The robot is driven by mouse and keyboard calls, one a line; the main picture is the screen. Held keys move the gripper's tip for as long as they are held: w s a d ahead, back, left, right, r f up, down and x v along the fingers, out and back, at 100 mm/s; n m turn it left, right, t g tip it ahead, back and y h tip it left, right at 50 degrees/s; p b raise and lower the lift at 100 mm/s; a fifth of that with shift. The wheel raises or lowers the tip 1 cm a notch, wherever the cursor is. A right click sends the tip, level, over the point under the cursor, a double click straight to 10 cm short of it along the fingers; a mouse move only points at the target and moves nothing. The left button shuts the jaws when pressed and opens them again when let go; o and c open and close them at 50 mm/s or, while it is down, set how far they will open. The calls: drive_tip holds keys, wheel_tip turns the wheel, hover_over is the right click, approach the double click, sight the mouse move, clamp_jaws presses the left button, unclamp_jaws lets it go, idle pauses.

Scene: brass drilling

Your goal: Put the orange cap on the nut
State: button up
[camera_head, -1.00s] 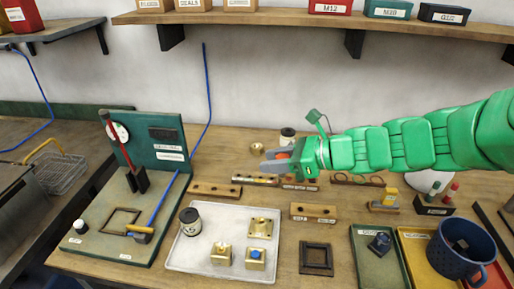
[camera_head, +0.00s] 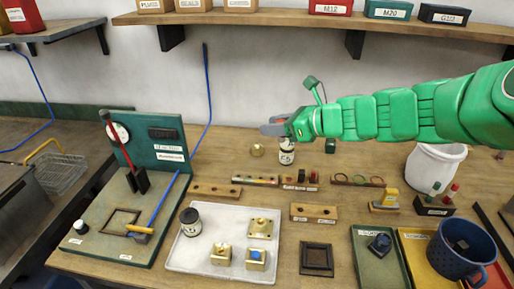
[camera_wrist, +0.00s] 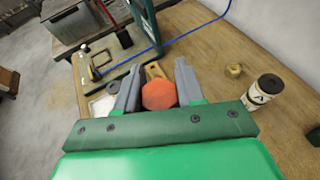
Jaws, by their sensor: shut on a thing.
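My gripper (camera_head: 272,127) is raised above the back of the bench in the head view, pointing left. In the wrist view its grey fingers (camera_wrist: 155,92) are closed on both sides of the orange cap (camera_wrist: 158,95). In the head view the cap is mostly hidden by the fingers. A small round brass piece (camera_head: 257,150), which looks like the nut, stands on the bench below the gripper. It also shows in the wrist view (camera_wrist: 233,70), right of the fingers. The cap is apart from it.
A white jar with a dark lid (camera_head: 287,153) stands just right of the brass piece. A pale tray (camera_head: 195,263) in front holds brass blocks and a jar. Wooden racks (camera_head: 216,190) lie between. A green fixture (camera_head: 150,150) stands left; a white bucket (camera_head: 434,170) stands right.

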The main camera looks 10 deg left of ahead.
drive_tip(key=w+a+r+m+t+h, duration=0.2)
drive_tip(key=w+m+t+h, duration=0.4)
drive_tip(key=w, duration=1.2)
drive_tip(key=m+g+h, duration=0.2)
drive_tip(key=m+h, duration=1.4)
hover_over(261, 146)
drive_tip(key=shift+w+f, duration=0.15)
drive_tip(key=shift+f, duration=11.15)
